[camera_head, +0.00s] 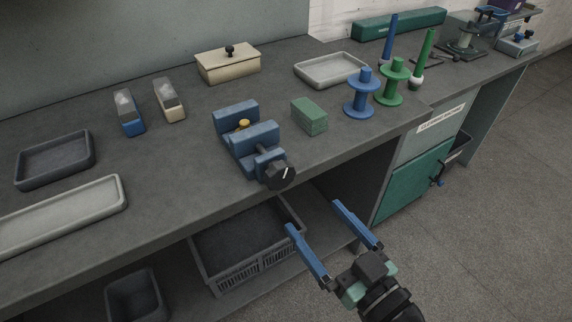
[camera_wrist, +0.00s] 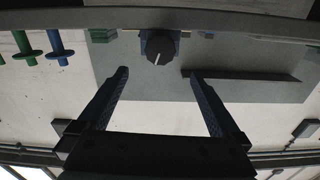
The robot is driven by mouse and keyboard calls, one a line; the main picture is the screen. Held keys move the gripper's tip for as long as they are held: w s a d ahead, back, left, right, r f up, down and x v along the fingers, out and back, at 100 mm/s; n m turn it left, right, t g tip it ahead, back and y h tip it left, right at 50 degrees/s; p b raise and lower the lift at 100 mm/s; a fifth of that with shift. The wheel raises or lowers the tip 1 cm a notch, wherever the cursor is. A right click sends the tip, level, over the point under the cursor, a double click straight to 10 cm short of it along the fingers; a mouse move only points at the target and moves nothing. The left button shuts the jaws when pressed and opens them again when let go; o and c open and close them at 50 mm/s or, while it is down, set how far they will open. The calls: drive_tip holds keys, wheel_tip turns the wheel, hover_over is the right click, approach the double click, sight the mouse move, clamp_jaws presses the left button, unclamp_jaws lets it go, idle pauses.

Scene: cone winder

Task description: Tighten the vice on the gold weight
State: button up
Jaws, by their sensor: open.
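The blue vice (camera_head: 245,143) stands on the bench near its front edge. The small gold weight (camera_head: 243,124) sits between its two jaws; whether both jaws touch it I cannot tell. The vice's black knob (camera_head: 281,175) with a white mark faces the front, and it also shows in the wrist view (camera_wrist: 159,48), upper middle. My gripper (camera_head: 316,215) is open and empty, in front of the bench and below its top. In the wrist view my two fingers (camera_wrist: 160,74) are spread wide, with the knob beyond them and between them.
A green block (camera_head: 310,116) lies right of the vice, with a blue spool (camera_head: 361,95) and a green spool (camera_head: 393,82) further right. A crate (camera_head: 222,281) stands on the shelf below. Floor before the bench is clear.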

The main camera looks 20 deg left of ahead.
sight(283, 178)
drive_tip(key=p+x, duration=0.1)
drive_tip(key=x, duration=1.1)
drive_tip(key=c, duration=1.3)
